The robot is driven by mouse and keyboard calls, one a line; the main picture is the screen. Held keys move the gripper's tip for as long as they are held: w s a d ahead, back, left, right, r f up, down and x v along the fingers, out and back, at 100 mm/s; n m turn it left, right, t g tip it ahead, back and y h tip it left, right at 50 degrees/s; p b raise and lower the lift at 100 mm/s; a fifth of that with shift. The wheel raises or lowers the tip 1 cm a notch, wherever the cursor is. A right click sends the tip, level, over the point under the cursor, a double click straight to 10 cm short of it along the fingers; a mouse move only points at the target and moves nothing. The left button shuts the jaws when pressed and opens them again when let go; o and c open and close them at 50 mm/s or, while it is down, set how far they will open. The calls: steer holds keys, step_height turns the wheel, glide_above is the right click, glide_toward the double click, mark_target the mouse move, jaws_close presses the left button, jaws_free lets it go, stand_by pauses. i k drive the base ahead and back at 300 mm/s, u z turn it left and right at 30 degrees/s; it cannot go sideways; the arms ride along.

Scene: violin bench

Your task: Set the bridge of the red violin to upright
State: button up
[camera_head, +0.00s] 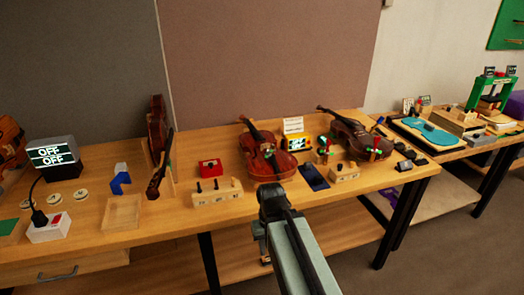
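A reddish-brown violin (268,163) lies face up on the wooden bench, near the middle, with its neck pointing to the back left. It looks like the red violin. Small light and dark parts show on its body, but its bridge is too small to make out, and I cannot tell whether it is upright or tilted. My gripper (264,248) is at the end of my arm, in front of the bench edge and below the reddish violin in the picture. It is mostly hidden by my arm, and I cannot tell whether its fingers are open or shut.
A darker violin (357,137) lies to the right, and another violin (158,145) stands tilted at left. A clear tray (121,213) sits front left.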

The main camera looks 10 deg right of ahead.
mark_target(264, 145)
steer(key=u, duration=2.6)
steer(key=k, duration=1.05)
steer(key=z, duration=0.8)
steer(key=i, duration=1.7)
steer(key=u, duration=0.05)
